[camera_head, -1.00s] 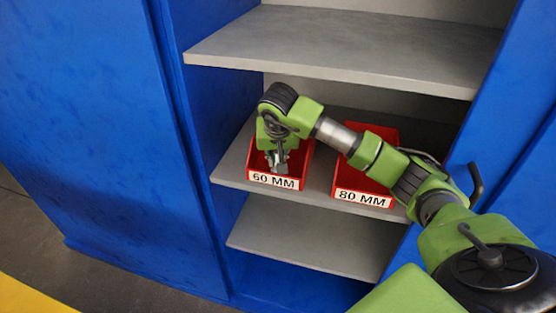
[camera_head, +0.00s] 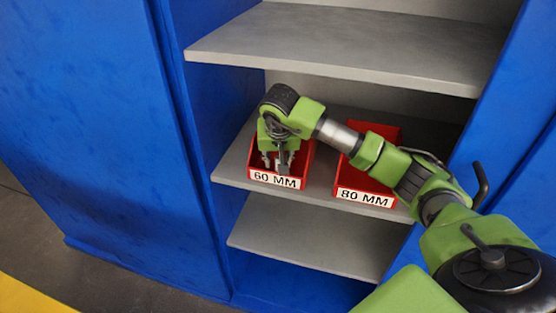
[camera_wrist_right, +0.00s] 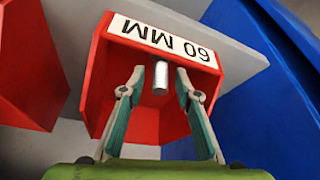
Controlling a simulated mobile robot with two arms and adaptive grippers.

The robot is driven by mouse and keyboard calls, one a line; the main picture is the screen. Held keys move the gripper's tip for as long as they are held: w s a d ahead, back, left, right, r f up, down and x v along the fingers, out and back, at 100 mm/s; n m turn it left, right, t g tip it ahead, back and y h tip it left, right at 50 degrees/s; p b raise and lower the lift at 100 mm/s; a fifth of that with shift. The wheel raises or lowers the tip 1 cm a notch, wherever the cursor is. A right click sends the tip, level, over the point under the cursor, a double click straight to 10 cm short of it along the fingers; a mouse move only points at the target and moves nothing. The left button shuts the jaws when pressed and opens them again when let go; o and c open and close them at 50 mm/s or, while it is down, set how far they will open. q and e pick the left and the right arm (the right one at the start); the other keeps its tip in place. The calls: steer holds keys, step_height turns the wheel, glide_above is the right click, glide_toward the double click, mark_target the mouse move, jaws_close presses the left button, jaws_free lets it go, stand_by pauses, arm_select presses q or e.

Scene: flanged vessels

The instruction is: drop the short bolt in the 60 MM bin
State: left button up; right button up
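The 60 MM bin (camera_head: 274,181) is a red, open-topped bin with a white label on the middle shelf; the wrist view shows its label upside down (camera_wrist_right: 160,42). My right gripper (camera_head: 276,164) points down over this bin. In the wrist view its fingers (camera_wrist_right: 161,84) are spread apart. The short bolt (camera_wrist_right: 160,81), a small silvery cylinder, shows between the fingers with a gap on each side. I cannot tell whether it touches the bin floor. The bolt is not clear in the head view. My left gripper is out of view.
The red 80 MM bin (camera_head: 364,193) stands to the right on the same shelf, partly behind my right arm. Grey shelves lie above (camera_head: 350,45) and below (camera_head: 300,245). Blue cabinet walls (camera_head: 110,140) flank the opening.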

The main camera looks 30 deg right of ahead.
steer(key=shift+r+p, duration=0.45)
steer(key=shift+r, duration=0.3)
steer(key=b+v, duration=0.2)
steer(key=v, duration=0.9)
steer(key=shift+r+b, duration=0.2)
steer(key=shift+b, duration=0.15)
steer(key=shift+s+a, duration=0.15)
